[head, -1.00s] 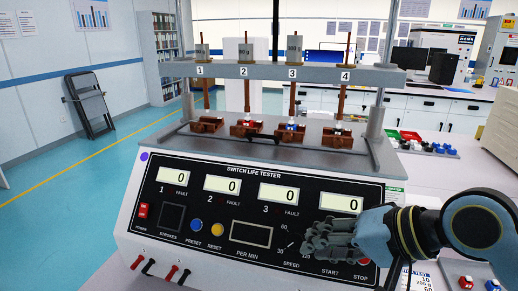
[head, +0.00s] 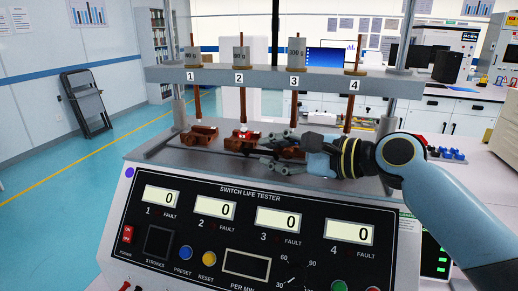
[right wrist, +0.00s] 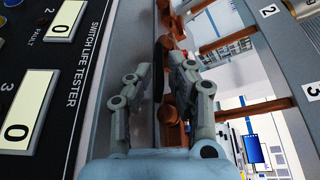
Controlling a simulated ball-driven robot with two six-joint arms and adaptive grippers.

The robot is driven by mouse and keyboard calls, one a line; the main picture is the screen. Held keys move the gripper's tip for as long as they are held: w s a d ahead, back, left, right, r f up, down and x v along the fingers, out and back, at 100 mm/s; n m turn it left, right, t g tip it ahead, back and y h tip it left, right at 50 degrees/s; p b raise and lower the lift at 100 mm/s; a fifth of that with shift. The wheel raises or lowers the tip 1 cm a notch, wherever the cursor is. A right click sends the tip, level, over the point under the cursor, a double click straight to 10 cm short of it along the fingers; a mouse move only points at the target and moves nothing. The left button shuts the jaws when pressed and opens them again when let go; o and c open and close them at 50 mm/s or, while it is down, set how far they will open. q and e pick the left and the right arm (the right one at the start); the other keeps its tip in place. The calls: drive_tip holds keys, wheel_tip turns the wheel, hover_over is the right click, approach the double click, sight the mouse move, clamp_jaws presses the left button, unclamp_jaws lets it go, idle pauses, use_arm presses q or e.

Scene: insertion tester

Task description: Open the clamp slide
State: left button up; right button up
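The life tester has a grey bed (head: 150,146) with reddish-brown clamps in a row. Clamp 1 (head: 200,136) and clamp 2 (head: 241,140) show clearly. Clamp 3 is partly hidden by my right gripper and clamp 4 is mostly hidden behind that arm. A thin dark bar runs along the bed in front of the clamps. My right gripper (head: 273,151) is at the bed near clamps 2 and 3, fingers pointing left. In the right wrist view its fingers (right wrist: 158,82) are apart, with a dark bar piece (right wrist: 158,68) seen between them; contact cannot be told. My left gripper is out of view.
A grey crossbeam (head: 215,75) numbered 1 to 4 spans above the clamps, with brown rods hanging down from it. The black front panel (head: 250,235) carries displays, buttons and a dial below the bed. Posts stand at both ends.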

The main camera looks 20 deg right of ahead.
sight(265, 153)
drive_tip(key=shift+x, duration=1.8)
drive_tip(key=shift+s, duration=0.1)
clamp_jaws()
